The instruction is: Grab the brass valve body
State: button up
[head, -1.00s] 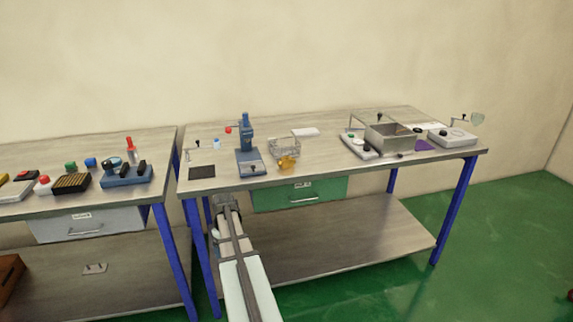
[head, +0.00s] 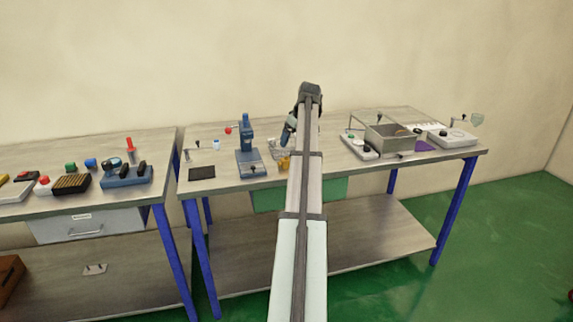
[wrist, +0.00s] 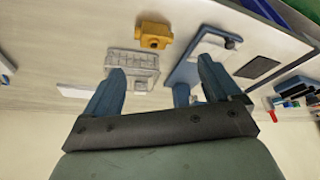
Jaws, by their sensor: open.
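The brass valve body (head: 284,163) is a small yellow-gold block near the front edge of the right-hand bench, partly hidden by my arm in the head view. In the wrist view the brass valve body (wrist: 153,36) lies beyond my fingertips, roughly midway between them and apart from them. My gripper (wrist: 160,78) is open and empty. In the head view my gripper (head: 288,132) hangs tilted above the bench, behind the brass valve body and over the wire basket.
A wire basket (wrist: 134,63) sits right beside the brass valve body. A blue press (head: 247,145) stands to its left, with a dark mat (head: 202,173) further left. A grey metal bin (head: 390,138) stands to the right.

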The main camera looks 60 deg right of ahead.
aim_at(287, 158)
jog(key=x, duration=0.5)
jog(key=d+x, duration=0.1)
jog(key=x, duration=0.2)
jog(key=shift+r, duration=0.15)
jog(key=shift+x, duration=2.75)
jog(key=shift+d+r, duration=0.1)
jog(key=shift+d, duration=0.1)
jog(key=c, duration=1.1)
